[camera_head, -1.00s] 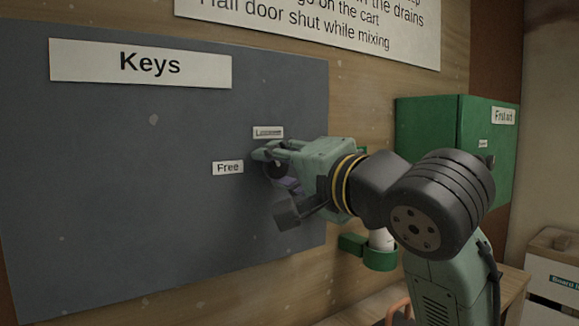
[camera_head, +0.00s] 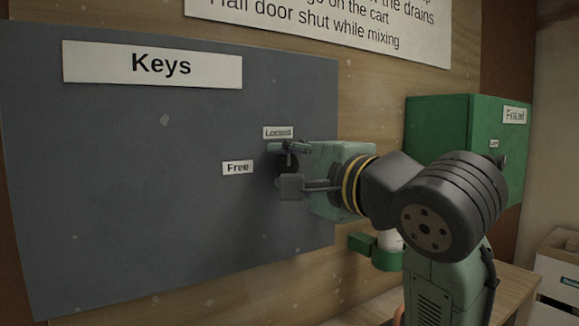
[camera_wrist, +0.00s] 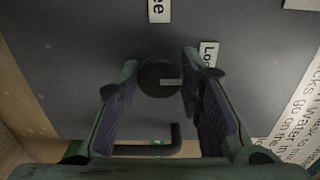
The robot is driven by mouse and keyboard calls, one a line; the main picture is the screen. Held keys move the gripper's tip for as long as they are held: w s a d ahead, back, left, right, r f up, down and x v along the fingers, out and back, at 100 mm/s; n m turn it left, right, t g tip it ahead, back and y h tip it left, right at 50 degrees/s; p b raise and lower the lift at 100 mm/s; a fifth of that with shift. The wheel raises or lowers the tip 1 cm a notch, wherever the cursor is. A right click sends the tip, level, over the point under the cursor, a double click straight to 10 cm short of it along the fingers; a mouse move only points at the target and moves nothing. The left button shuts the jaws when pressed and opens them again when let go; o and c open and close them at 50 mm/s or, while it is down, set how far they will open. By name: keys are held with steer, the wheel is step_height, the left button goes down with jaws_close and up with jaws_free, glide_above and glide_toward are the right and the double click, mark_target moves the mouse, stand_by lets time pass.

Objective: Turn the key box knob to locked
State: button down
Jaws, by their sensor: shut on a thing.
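The key box (camera_head: 120,200) is a large grey panel headed "Keys" on the wooden wall. My gripper (camera_head: 288,165) is at its right part, just below the "Locked" label (camera_head: 278,132) and right of the "Free" label (camera_head: 238,167). In the wrist view, the dark round knob (camera_wrist: 155,78) sits between the two fingers of my gripper (camera_wrist: 158,82), which is shut on it. A pale mark on the knob points right, toward the side of the "Locked" label (camera_wrist: 209,54). In the head view the gripper hides the knob.
A green first aid box (camera_head: 435,125) hangs to the right, behind my arm. A green holder with a white cylinder (camera_head: 390,242) is below it. A dark bent bar (camera_wrist: 150,145) shows low in the wrist view. The panel left of the labels is clear.

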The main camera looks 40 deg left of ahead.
steer(key=c, duration=1.1)
jaws_free()
steer(key=v, duration=1.2)
